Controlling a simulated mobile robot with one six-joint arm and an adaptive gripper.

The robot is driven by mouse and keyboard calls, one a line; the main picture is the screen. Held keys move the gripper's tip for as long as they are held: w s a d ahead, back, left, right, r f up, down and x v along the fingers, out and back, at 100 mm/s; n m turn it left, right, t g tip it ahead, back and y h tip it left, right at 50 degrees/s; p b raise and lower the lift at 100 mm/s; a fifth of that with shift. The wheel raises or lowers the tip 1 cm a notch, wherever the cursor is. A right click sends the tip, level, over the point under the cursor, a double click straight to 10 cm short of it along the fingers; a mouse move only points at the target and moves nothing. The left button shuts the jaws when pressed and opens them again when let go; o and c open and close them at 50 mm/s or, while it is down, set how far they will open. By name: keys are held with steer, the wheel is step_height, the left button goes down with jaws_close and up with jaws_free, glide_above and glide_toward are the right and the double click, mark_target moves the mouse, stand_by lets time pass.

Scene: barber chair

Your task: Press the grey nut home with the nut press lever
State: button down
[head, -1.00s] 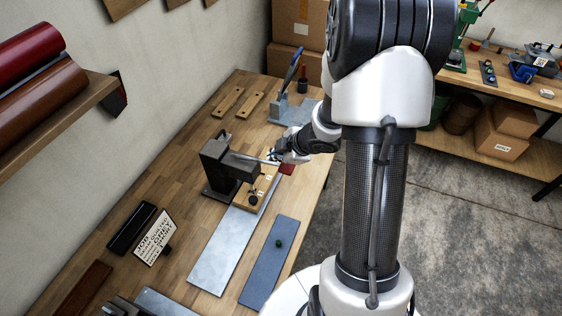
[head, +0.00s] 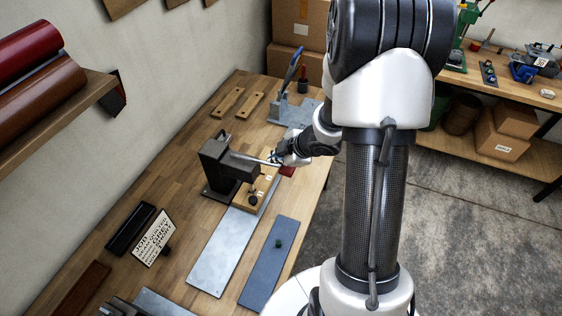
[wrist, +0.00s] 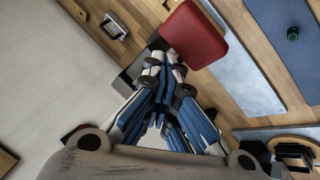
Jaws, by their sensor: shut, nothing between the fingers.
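The dark nut press (head: 216,168) stands on the bench in the head view. Its grey lever (head: 248,158) reaches out to the right, close to level. My gripper (head: 274,158) is at the lever's outer end; I cannot tell whether it touches. In the wrist view its blue-sided fingers (wrist: 165,66) are together with nothing between them. A wooden board (head: 267,184) with small white labels lies beneath the lever, with a dark round piece (head: 253,193) on it. I cannot make out the grey nut.
A pale metal plate (head: 220,260) and a blue mat (head: 262,272) with a green piece (head: 279,243) lie nearer. A printed sign (head: 154,238) stands at left.

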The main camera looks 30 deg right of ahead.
steer(key=shift+s+d+f+b, duration=0.1)
steer(key=shift+s+f+b, duration=0.05)
steer(key=shift+f+b, duration=0.75)
stand_by(0.8)
stand_by(0.5)
steer(key=shift+w+a+r+p, duration=0.1)
steer(key=shift+w+r+p, duration=0.05)
steer(key=shift+r+p, duration=0.95)
steer(key=shift+w+a+r+p, duration=0.1)
steer(key=shift+w+r+p, duration=0.05)
steer(key=shift+r+p, duration=0.9)
steer(key=shift+f+p, duration=0.1)
steer(key=shift+p, duration=0.2)
steer(key=r+p, duration=0.4)
steer(key=shift+w+a+r+p, duration=0.25)
steer(key=shift+w+r+p, duration=0.1)
steer(key=shift+p, duration=0.05)
